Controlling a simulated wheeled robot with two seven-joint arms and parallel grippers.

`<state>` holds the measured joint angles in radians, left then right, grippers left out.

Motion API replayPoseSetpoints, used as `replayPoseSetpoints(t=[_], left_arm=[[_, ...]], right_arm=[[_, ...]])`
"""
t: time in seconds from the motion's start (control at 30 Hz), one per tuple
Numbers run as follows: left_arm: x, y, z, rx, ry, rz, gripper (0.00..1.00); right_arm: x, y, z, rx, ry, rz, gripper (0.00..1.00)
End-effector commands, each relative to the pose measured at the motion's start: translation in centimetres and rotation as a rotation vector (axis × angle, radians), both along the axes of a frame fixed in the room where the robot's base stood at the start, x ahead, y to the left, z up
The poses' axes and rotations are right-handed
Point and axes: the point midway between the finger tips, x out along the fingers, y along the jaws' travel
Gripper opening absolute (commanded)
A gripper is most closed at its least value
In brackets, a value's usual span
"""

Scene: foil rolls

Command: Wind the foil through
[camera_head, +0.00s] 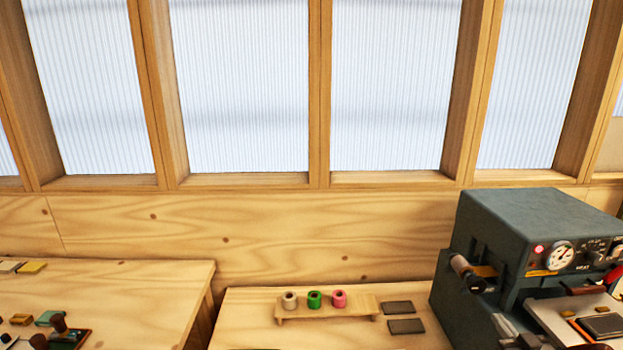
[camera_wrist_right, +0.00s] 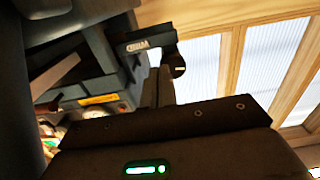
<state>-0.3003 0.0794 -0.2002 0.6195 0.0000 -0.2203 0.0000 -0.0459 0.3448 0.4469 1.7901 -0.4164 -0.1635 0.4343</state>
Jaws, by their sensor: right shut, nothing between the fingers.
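Three small foil rolls stand in a row on a low wooden rack (camera_head: 365,302): a beige roll (camera_head: 290,300), a green roll (camera_head: 314,299) and a pink roll (camera_head: 340,298). The dark grey foil machine (camera_head: 530,225) stands at the right, with a gauge, a red light and a brown-ended spindle (camera_head: 463,267) on its left side. In the right wrist view, my right gripper (camera_wrist_right: 160,85) is shut and empty. Beyond it in that view is a dark plate marked WIND (camera_wrist_right: 140,44) with a dark knob (camera_wrist_right: 178,68). Whether they touch, I cannot tell. My left gripper is out of view.
Two dark flat pads (camera_head: 401,317) lie between the rack and the machine. A second wooden bench (camera_head: 130,280) at the left holds stamps and small blocks. A wooden wall with ribbed windows stands behind. The bench top left of the rack is clear.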

Motion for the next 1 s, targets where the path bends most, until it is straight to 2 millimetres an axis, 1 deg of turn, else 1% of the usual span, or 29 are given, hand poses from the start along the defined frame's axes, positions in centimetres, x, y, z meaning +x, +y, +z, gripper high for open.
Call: replayPoseSetpoints(t=[0.17, 0.33, 0.43, 0.6, 0.73, 1.0], left_arm=[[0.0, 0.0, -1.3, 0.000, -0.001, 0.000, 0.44], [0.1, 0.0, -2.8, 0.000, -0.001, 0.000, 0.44], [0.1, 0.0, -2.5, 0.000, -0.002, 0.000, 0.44], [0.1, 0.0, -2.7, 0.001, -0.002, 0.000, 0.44], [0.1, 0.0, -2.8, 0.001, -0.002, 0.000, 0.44], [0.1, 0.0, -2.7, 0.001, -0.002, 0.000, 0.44]], right_arm=[[1.6, 0.0, -0.3, 0.000, -0.003, 0.000, 0.00], [3.8, 0.0, -0.4, 0.000, -0.002, 0.000, 0.00], [4.9, -0.1, -0.1, 0.000, 0.000, -0.001, 0.00], [6.3, -0.1, -0.1, 0.000, 0.001, 0.000, 0.00], [6.7, -0.1, -0.1, 0.000, 0.002, 0.000, 0.00], [6.8, -0.1, -0.1, -0.001, 0.002, 0.000, 0.00]])
